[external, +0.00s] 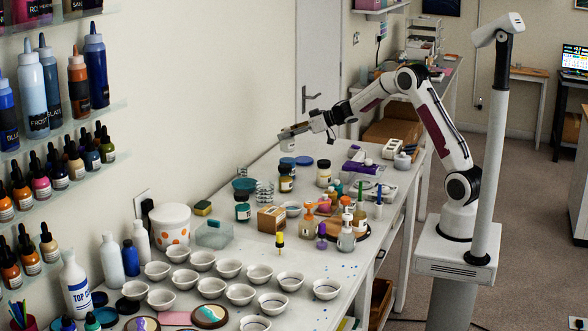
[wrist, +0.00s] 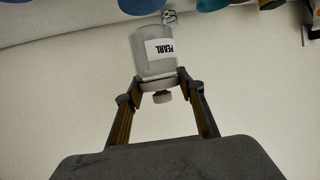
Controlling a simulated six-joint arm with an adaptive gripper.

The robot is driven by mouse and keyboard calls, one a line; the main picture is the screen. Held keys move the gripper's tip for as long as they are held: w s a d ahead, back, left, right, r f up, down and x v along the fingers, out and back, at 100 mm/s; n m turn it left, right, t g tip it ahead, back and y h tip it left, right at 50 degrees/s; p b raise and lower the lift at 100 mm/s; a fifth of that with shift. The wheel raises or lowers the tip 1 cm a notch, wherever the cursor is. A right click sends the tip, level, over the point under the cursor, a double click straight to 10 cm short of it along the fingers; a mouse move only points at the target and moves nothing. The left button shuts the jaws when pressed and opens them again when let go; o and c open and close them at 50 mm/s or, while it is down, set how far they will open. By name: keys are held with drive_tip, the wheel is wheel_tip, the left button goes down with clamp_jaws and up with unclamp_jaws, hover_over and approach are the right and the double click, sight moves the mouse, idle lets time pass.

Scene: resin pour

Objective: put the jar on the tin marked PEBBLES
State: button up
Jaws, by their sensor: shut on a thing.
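My gripper (external: 296,130) is raised above the back part of the bench near the wall, with its fingers closed. In the wrist view my gripper (wrist: 158,82) grips a translucent grey jar at its narrow, knobbed end. The jar (wrist: 153,52) carries a white label reading PEARL, upside down in that picture. In the external view the jar (external: 287,145) hangs small and pale below the fingertips, clear of the bench. No lettering reading PEBBLES is legible in either view, so I cannot tell which container is that tin.
Below the jar are blue lids (external: 304,161), an amber jar (external: 286,183) and a black-lidded white jar (external: 323,173). Pump bottles (external: 346,235) and a cardboard box (external: 271,219) crowd the middle. Several white bowls (external: 240,294) fill the front. The wall runs close on the left.

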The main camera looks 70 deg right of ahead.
sight(287, 141)
drive_tip(key=shift+f, duration=1.8)
drive_tip(key=shift+f, duration=0.15)
drive_tip(key=shift+c, duration=0.2)
drive_tip(key=o, duration=1.4)
drive_tip(key=shift+v, duration=6.05)
drive_tip(key=shift+a, duration=0.1)
